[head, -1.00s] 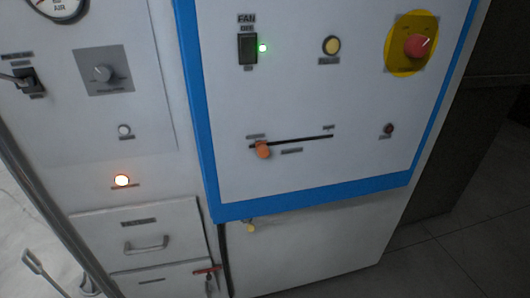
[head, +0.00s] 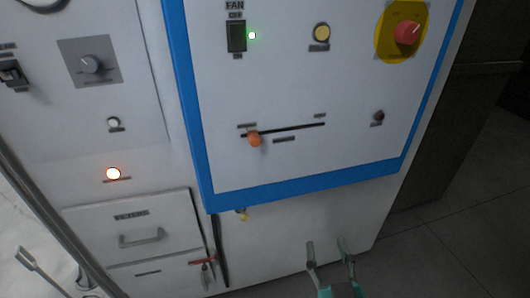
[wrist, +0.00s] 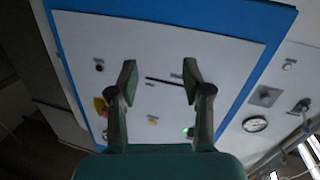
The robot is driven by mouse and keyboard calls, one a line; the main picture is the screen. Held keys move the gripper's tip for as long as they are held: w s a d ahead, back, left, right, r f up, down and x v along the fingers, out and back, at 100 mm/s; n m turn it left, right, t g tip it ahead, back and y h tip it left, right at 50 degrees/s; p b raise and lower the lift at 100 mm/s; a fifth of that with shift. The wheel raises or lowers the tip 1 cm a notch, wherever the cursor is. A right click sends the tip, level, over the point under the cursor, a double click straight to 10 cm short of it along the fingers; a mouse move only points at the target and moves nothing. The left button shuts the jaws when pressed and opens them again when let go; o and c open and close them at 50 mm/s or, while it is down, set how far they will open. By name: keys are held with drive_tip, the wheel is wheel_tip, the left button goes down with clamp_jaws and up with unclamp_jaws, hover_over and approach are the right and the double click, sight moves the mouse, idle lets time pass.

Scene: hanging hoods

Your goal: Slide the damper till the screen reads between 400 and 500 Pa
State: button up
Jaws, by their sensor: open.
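The damper's orange knob (head: 254,139) sits at the left end of a dark, slightly slanted slot (head: 295,128) on the white panel. My gripper (head: 328,245) shows at the bottom of the head view, open and empty, below and to the right of the knob and apart from it. In the wrist view the panel appears upside down, and the slot (wrist: 162,81) shows between the open fingers (wrist: 159,78). The knob cannot be made out there; the right finger may hide it. No screen with a Pa reading is in view.
The blue-framed panel also bears a fan switch (head: 236,37) with a green light, a yellow button (head: 321,33) and a red emergency button (head: 408,33) on yellow. A drawer (head: 135,232) and a red-handled part (head: 202,262) are at lower left. Open floor lies at right.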

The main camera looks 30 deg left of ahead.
sight(257, 144)
drive_tip(key=s+a+r+n+g+y, duration=0.2)
drive_tip(key=a+r+n+y, duration=0.2)
drive_tip(key=a+r, duration=0.9)
drive_tip(key=shift+h, duration=0.3)
drive_tip(key=x, duration=0.3)
drive_tip(key=r+x, duration=0.1)
drive_tip(key=x, duration=0.5)
drive_tip(key=shift+w+d+r, duration=0.15)
drive_tip(key=shift+w+d, duration=0.05)
drive_tip(key=shift+w, duration=0.3)
clamp_jaws()
